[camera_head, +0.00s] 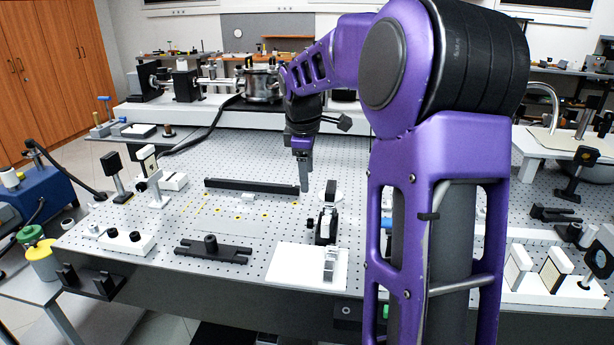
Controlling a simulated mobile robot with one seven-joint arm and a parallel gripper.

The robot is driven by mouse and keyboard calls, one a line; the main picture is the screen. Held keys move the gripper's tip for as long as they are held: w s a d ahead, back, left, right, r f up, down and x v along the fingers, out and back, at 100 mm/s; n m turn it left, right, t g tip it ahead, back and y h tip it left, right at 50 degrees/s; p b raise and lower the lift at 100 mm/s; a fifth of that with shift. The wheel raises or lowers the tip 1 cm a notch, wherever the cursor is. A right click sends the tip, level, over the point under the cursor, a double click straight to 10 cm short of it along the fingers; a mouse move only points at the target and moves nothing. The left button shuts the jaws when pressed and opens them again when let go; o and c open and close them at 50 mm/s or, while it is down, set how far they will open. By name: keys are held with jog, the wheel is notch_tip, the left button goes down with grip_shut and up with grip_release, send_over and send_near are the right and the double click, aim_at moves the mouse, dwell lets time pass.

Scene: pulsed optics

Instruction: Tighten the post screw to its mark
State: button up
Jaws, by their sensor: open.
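My gripper (304,186) points down over the perforated optical table (150,222), near the right end of a long black rail. It is seen side-on and its jaws look open, with nothing visible between them. A black post mount (327,222) stands just right of and nearer than the gripper, apart from it. A black base plate (213,250) with a round upright knob lies at the front of the table. I cannot tell which part is the post screw, and its mark is too small to make out.
The black rail (250,186) lies across the table's middle. A white plate (296,266) with a small metal part sits at the front. Mounted optics (115,177) stand at left. A vacuum chamber (262,84) stands behind. My purple arm hides much of the right side.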

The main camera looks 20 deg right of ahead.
aim_at(309, 220)
jog(key=w+d+f, duration=0.1)
jog(key=f, duration=0.4)
jog(key=w+f+g, duration=0.1)
jog(key=f, duration=0.5)
jog(key=w+d+f+g+y, duration=0.1)
jog(key=w+f, duration=0.1)
jog(key=f, duration=0.3)
jog(key=shift+w+d+f, duration=0.1)
jog(key=shift+d+f, duration=0.25)
jog(key=shift+f, duration=0.05)
grip_shut()
